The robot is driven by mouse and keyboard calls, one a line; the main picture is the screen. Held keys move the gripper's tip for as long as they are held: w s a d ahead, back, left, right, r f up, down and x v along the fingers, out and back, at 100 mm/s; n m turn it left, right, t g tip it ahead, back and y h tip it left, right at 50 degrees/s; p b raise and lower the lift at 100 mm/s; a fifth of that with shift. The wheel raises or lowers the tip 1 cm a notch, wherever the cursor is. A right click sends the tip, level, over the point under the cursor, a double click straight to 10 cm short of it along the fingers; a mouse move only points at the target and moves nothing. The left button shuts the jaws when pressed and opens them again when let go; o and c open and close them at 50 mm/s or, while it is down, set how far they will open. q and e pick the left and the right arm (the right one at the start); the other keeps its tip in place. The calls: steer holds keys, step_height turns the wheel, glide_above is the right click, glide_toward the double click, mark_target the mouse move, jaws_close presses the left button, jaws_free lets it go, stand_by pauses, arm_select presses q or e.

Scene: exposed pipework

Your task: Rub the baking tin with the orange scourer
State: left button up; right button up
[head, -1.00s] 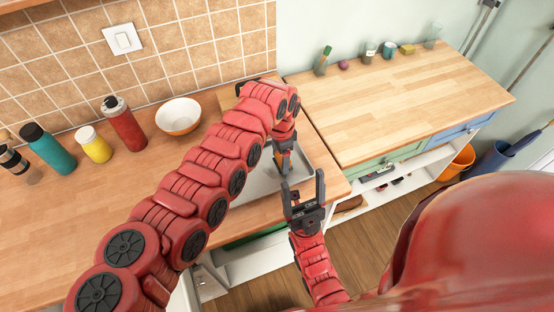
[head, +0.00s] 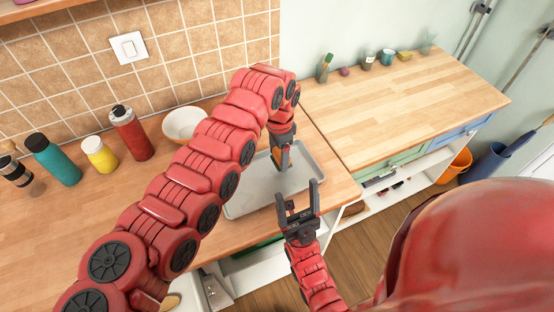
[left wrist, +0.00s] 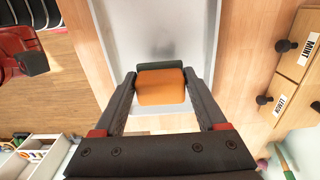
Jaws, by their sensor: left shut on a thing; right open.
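The baking tin (head: 246,197) is a shallow grey tray lying flat on the wooden counter. It also shows in the left wrist view (left wrist: 185,25). My left gripper (head: 284,166) points down over the tin, inside its rim. It is shut on the orange scourer (left wrist: 160,88), a block with a dark green layer on its far side. The scourer is low over the tin's floor; I cannot tell for sure whether it touches. My right gripper (head: 298,197) is open and empty, in front of the tin near the counter's front edge.
A white bowl (head: 184,124), a red bottle (head: 131,134), a yellow bottle (head: 99,155) and a teal bottle (head: 54,160) stand along the tiled wall. Labelled drawers (left wrist: 292,48) sit beside the tin.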

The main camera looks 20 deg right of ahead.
arm_select(q)
steer(key=shift+r, duration=0.95)
